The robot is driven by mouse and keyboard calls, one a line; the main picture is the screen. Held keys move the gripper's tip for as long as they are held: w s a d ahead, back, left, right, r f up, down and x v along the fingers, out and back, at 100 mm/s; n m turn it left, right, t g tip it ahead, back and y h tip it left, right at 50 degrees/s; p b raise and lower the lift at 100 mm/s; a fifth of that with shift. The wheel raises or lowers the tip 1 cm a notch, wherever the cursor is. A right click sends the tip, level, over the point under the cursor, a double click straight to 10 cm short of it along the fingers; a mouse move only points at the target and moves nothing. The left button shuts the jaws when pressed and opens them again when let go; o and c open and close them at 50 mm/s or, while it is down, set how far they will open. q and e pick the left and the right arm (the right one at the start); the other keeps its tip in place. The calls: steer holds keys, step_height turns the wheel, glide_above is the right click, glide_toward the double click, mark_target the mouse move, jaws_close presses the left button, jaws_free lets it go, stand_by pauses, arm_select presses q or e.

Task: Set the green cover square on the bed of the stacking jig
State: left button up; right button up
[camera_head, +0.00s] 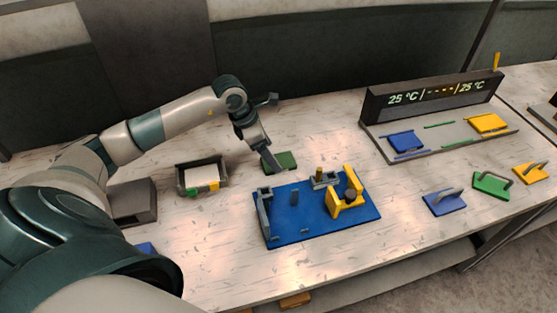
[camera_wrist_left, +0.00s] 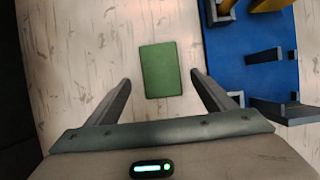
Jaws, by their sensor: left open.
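The green cover (camera_head: 281,161), a flat dark green rectangle, lies on the table just behind the blue base of the stacking jig (camera_head: 285,224). In the left wrist view the cover (camera_wrist_left: 160,70) lies clear of the jig's blue base (camera_wrist_left: 225,60), with a strip of bare table between them. My left gripper (camera_head: 267,160) is low beside the cover and partly hides its left end. In the wrist view its two fingers (camera_wrist_left: 160,78) are spread wide, with the cover's near end between and beyond their tips. Nothing is held. My right gripper is not in view.
The jig carries grey posts and a yellow bracket (camera_head: 347,198). A tray (camera_head: 203,192) with a white sheet stands left. A display unit (camera_head: 430,97) with blue and yellow plates stands back right. Handled blue (camera_head: 443,202), green (camera_head: 491,186) and yellow (camera_head: 530,173) pieces lie at right.

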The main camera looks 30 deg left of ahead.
arm_select(q)
steer(key=x, duration=0.1)
steer(key=p+x, duration=0.1)
steer(key=shift+w+d+f, duration=0.1)
steer(key=shift+d+f, duration=0.1)
steer(key=shift+d, duration=0.1)
steer(key=shift+w+f, duration=0.1)
steer(key=shift+f, duration=0.2)
steer(key=c, duration=1.3)
steer(key=shift+o, duration=0.2)
steer(key=shift+r, duration=0.1)
